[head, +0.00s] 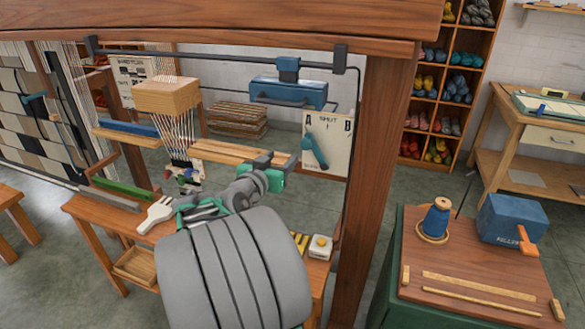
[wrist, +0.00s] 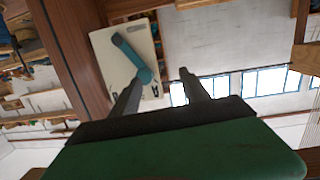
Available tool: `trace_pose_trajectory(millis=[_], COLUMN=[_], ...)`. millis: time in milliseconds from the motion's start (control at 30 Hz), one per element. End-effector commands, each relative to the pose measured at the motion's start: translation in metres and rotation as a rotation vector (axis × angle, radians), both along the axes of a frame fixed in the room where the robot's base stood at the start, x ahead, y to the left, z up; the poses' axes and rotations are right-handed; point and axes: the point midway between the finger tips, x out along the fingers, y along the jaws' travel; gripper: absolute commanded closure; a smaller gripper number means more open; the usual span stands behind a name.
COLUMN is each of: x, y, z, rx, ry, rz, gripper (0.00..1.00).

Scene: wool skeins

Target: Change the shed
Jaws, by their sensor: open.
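In the wrist view the board (wrist: 103,42) and lever (wrist: 130,55) appear upside down, just beyond the left finger. My gripper (head: 277,158) is in front of the board, lower and to its left. Its two fingers (wrist: 160,74) are spread with nothing between them. They look apart from the lever, though the left fingertip overlaps the board's edge in the picture.
The thick loom post (head: 378,150) stands right of the board. A blue handled block (head: 288,93) hangs above it. A wooden block with white threads (head: 167,95) is at left.

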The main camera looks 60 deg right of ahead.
Motion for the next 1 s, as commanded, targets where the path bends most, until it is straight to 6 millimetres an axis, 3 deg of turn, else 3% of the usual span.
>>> trace_pose_trajectory(millis=[33, 133, 533, 867, 1000], x=[-0.016, -0.029, -0.025, -0.024, -0.024], y=[-0.014, -0.028, -0.093, -0.101, -0.1], z=[-0.01, 0.002, 0.008, 0.006, 0.006], rx=[-0.062, -0.133, -0.137, -0.137, -0.137], ry=[0.002, 0.006, 0.006, 0.005, 0.005], rz=[-0.041, -0.072, -0.069, -0.065, -0.065], gripper=[0.46, 0.46, 0.46, 0.46, 0.57])
